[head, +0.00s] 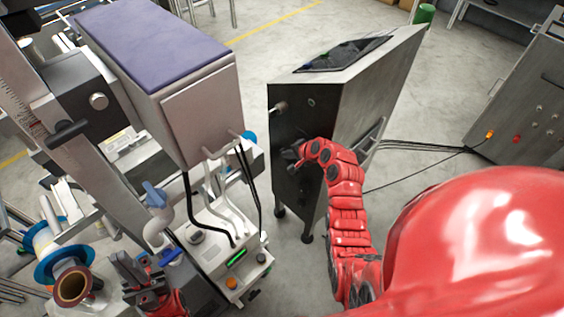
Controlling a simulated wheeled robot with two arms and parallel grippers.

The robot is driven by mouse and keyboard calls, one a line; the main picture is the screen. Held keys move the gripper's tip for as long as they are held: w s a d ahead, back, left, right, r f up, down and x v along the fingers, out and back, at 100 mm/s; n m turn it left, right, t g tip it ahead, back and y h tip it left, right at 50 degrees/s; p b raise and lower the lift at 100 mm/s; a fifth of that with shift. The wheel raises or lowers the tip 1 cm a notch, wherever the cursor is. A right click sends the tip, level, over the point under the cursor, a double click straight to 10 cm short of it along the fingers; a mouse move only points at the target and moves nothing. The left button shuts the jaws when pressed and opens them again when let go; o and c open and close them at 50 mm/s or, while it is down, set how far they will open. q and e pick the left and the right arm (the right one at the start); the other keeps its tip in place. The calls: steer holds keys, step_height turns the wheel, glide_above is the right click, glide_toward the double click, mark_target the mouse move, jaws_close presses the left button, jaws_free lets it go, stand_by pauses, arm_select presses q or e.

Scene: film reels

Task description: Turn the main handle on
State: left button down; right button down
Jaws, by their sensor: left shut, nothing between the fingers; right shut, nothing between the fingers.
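A metal control cabinet (352,99) stands at the centre, with a dark front panel. A small light metal knob or handle (280,107) sticks out at the upper left of that panel; I cannot tell for sure that it is the main handle. My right gripper (296,156) is shut and empty in front of the panel, below this knob and apart from it. I cannot tell whether its tips touch the panel. My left gripper (146,284) is low at the left, shut and empty, beside a white machine base.
A machine with a purple-topped box (150,42) stands left of the cabinet. Its white base (225,253) has a green display and an orange knob. A blue-rimmed reel (62,262) is at lower left. Cables (420,147) run right to another metal cabinet (530,100).

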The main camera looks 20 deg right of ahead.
steer(key=shift+w+d+f, duration=0.1)
steer(key=shift+w+d, duration=0.05)
steer(key=shift+w, duration=0.45)
steer(key=shift+w+a+f, duration=0.1)
steer(key=shift+a, duration=0.1)
stand_by(0.5)
